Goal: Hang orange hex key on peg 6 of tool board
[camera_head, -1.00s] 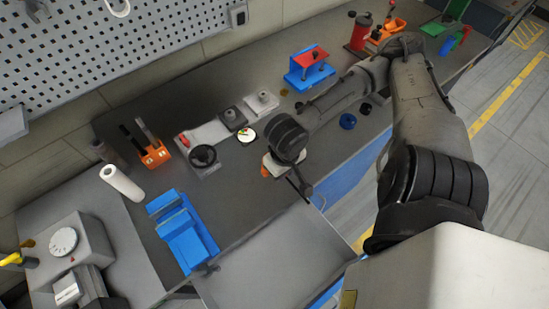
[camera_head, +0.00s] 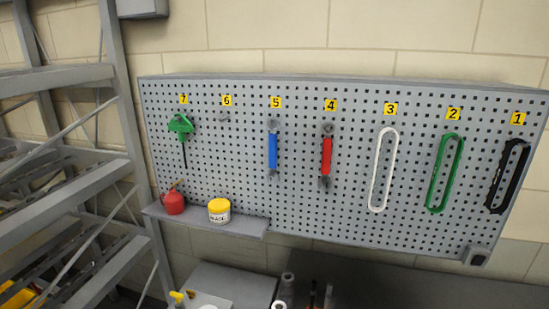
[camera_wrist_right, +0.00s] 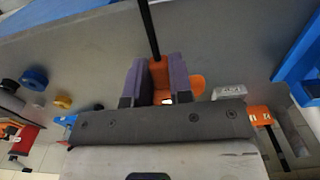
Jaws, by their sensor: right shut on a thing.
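In the right wrist view the orange hex key (camera_wrist_right: 159,71) has its orange handle between the purple pads of my right gripper (camera_wrist_right: 157,79), which is shut on it. Its black shaft (camera_wrist_right: 149,28) points away toward the top of the picture. In the head view the tool board (camera_head: 350,88) hangs on the wall. Peg 6 (camera_head: 225,117) is a small bare hook under the yellow "6" label, between the green tool (camera_head: 181,124) on peg 7 and the blue-handled tool (camera_head: 272,150) on peg 5. Neither gripper shows in the head view.
A red-handled tool (camera_head: 326,155) and white (camera_head: 383,170), green (camera_head: 445,172) and black (camera_head: 508,175) loops hang at pegs 4 to 1. A red oil can (camera_head: 174,202) and yellow-lidded jar (camera_head: 219,211) stand on the small shelf (camera_head: 245,227) below. Metal racking (camera_head: 70,78) stands left.

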